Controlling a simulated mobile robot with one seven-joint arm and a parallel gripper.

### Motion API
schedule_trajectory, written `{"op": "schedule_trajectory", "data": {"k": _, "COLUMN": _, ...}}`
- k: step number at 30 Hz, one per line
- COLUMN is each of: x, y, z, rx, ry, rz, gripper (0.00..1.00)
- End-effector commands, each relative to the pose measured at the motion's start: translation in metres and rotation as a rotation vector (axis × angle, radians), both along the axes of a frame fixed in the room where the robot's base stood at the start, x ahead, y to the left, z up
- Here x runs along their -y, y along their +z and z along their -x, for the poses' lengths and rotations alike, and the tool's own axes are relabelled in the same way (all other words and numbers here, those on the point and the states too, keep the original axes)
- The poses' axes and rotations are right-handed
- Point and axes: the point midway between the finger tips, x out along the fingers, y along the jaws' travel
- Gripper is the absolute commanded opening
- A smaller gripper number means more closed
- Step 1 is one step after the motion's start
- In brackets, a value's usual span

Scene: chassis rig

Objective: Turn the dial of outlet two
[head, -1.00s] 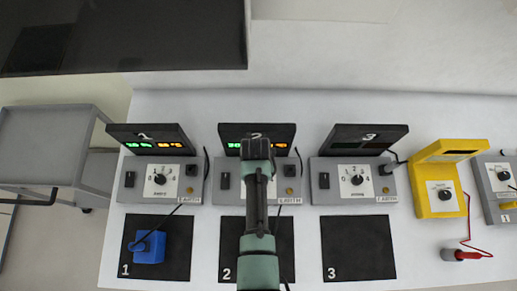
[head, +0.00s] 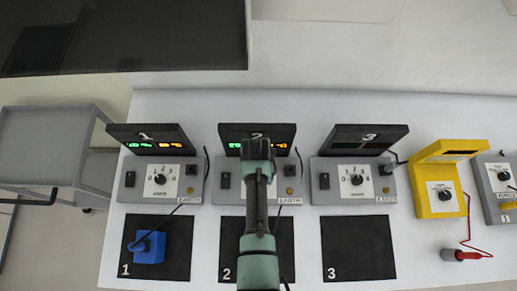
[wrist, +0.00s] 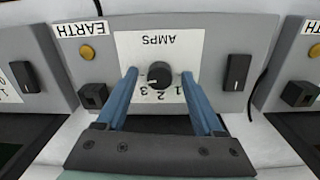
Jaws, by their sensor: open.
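Outlet two (head: 228,197) is a grey box in the middle of the row, with a black display hood marked 2 (head: 230,131) showing lit green and orange digits. My arm covers its dial in the head view. In the wrist view the round black dial (wrist: 160,74) sits on a white AMPS plate (wrist: 150,46), which appears upside down. My gripper (wrist: 160,72) is open, its two blue fingers on either side of the dial with gaps to it. My gripper also shows over outlet two in the head view (head: 257,150).
Outlet one (head: 130,197) stands to the left with a blue plug (head: 150,247) on the mat before it. Outlet three (head: 322,198) and a yellow meter (head: 424,203) stand to the right. A black switch (wrist: 238,72) and a yellow button (wrist: 87,52) flank the dial.

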Motion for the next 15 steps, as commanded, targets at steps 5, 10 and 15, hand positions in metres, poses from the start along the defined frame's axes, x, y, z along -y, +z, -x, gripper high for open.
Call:
{"op": "schedule_trajectory", "data": {"k": 5, "x": 0.0, "y": 0.006, "z": 0.0, "rx": 0.001, "ry": 0.0, "rz": 0.0, "gripper": 0.69}}
{"op": "schedule_trajectory", "data": {"k": 10, "x": -0.001, "y": 0.028, "z": -0.001, "rx": 0.004, "ry": 0.0, "rz": -0.001, "gripper": 0.69}}
{"op": "schedule_trajectory", "data": {"k": 15, "x": -0.001, "y": 0.06, "z": -0.001, "rx": 0.005, "ry": 0.0, "rz": 0.0, "gripper": 0.69}}
